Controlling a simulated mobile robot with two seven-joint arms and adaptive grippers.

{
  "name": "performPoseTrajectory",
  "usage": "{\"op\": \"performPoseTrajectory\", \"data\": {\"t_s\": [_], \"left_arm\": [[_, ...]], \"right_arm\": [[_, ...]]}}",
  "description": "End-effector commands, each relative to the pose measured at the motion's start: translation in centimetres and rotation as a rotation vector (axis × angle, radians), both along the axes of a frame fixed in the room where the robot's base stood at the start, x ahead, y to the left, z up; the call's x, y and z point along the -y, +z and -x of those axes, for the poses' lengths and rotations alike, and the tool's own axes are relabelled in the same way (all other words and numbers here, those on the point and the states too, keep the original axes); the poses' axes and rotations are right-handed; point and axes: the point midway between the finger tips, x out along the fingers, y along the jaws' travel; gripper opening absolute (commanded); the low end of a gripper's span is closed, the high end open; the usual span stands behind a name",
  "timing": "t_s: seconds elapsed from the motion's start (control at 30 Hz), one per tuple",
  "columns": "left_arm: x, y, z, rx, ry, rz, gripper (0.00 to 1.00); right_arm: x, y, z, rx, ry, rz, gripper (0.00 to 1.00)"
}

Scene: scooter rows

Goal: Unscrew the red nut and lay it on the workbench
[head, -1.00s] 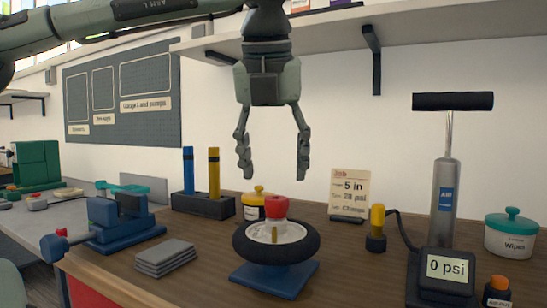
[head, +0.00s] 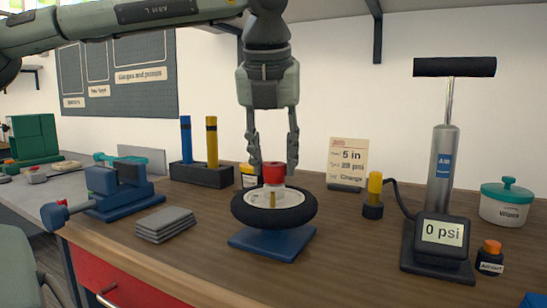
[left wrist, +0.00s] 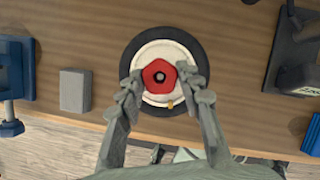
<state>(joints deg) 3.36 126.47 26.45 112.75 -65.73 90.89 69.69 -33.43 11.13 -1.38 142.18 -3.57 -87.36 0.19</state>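The red nut (head: 273,173) sits at the centre of a small wheel with a black tyre (head: 247,213). The wheel rests on a blue stand (head: 270,243) on the wooden workbench (head: 190,262). My left gripper (head: 273,168) points down over the wheel, with its fingers open on either side of the nut. A brass valve stem (head: 273,200) shows on the wheel's near side. My right gripper is not in view.
Grey plates (head: 165,223) and a blue vise (head: 120,187) are left of the wheel. A yellow-topped container (head: 248,178) stands close behind it. A gauge (head: 441,235), pump (head: 440,165) and orange-capped bottle (head: 490,257) are right. Bare bench lies around the wheel's front and right.

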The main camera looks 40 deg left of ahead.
Motion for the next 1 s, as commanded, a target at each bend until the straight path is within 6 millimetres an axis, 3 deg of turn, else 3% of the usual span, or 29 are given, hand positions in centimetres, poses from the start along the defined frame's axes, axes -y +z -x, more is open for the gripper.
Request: {"op": "performPoseTrajectory", "data": {"t_s": [0.03,0.17,0.4,0.43,0.6,1.0], "left_arm": [[-0.03,0.01,0.01,-0.001,0.000,-0.001,0.23],[-0.02,0.02,0.02,-0.001,0.000,-0.001,0.07],[-0.06,-0.18,-0.01,0.000,0.133,-0.008,0.07],[-0.05,-0.02,0.01,-0.001,0.137,-0.003,0.37],[-0.03,0.02,0.02,0.000,0.130,0.000,0.58],[0.14,0.73,0.17,0.002,0.129,-0.002,0.59]], "right_arm": [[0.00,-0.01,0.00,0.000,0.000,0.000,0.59],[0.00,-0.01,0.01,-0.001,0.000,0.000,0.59],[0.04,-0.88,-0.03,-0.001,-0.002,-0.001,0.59],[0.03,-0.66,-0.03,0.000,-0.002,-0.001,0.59],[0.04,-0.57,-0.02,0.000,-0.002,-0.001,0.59],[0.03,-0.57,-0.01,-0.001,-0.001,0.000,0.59]]}}
